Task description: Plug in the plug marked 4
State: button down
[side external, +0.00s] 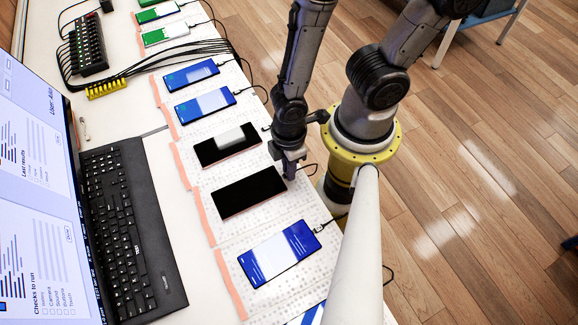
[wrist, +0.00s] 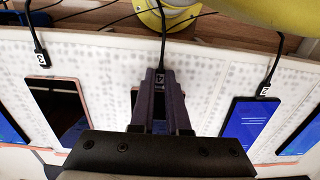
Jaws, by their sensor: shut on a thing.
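My gripper (side external: 290,165) (wrist: 161,80) is shut on a dark plug whose label reads 4 (wrist: 160,77). Its cable runs up and away in the wrist view. In the side view the gripper is at the right-hand end of a black-screened phone (side external: 248,192). The gripper hides most of that phone in the wrist view. I cannot tell whether the plug tip is touching or inside the phone's port.
A neighbouring dark phone (side external: 227,145) has a loose labelled plug (wrist: 39,58) lying just off its end. On the other side, a lit blue phone (side external: 279,253) has a plug (wrist: 263,91) at its end. A laptop (side external: 125,235) stands left.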

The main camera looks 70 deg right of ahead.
jog(key=c, duration=0.8)
grip_release()
jog(key=shift+s+d+r, duration=0.15)
jog(key=shift+d+r, duration=0.05)
jog(key=shift+r, duration=1.05)
jog(key=shift+s+d+r, duration=0.15)
jog(key=shift+r, duration=1.1)
